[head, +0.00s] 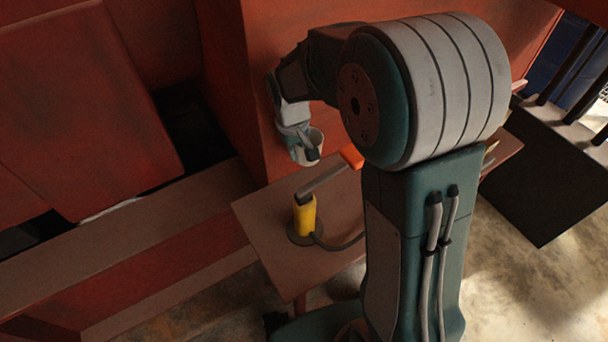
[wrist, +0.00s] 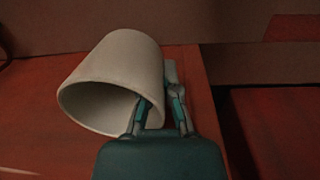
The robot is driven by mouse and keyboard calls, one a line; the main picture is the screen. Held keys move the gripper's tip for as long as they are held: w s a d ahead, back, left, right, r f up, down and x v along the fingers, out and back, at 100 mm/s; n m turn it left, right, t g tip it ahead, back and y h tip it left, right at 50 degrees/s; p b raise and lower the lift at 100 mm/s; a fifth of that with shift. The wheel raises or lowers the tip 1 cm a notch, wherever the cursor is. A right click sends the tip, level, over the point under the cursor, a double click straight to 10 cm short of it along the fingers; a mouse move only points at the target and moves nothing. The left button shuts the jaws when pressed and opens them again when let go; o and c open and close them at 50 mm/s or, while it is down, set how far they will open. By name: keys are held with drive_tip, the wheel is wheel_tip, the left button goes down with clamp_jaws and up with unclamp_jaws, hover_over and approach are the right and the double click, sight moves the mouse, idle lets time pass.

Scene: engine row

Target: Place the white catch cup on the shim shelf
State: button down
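The white catch cup (head: 312,139) hangs at the end of my arm, above the back of a small brown table. My gripper (head: 300,140) is at the cup's rim. In the wrist view the cup (wrist: 120,72) is large and tilted, its open mouth facing down and left. One finger of my gripper (wrist: 162,108) reaches into the mouth and the other lies outside, with the cup's wall pinched between them. I cannot tell for sure which surface is the shim shelf.
The brown table (head: 262,225) holds a yellow cylinder tool (head: 305,215) with a grey lever and orange grip, close below the cup. A red machine wall (head: 225,60) stands right behind the cup. A long brown ledge (head: 120,225) runs along the left, mostly clear.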

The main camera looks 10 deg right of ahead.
drive_tip(key=d, duration=0.1)
drive_tip(key=w, duration=0.1)
drive_tip(key=d, duration=0.1)
drive_tip(key=shift+w+d+f, duration=0.25)
drive_tip(key=shift+w+d, duration=0.05)
drive_tip(key=shift+w, duration=0.1)
hover_over(304, 182)
wheel_tip(304, 182, down, 8)
drive_tip(key=shift+r, duration=0.15)
drive_tip(key=shift+f, duration=1.95)
drive_tip(key=c, duration=0.8)
unclamp_jaws()
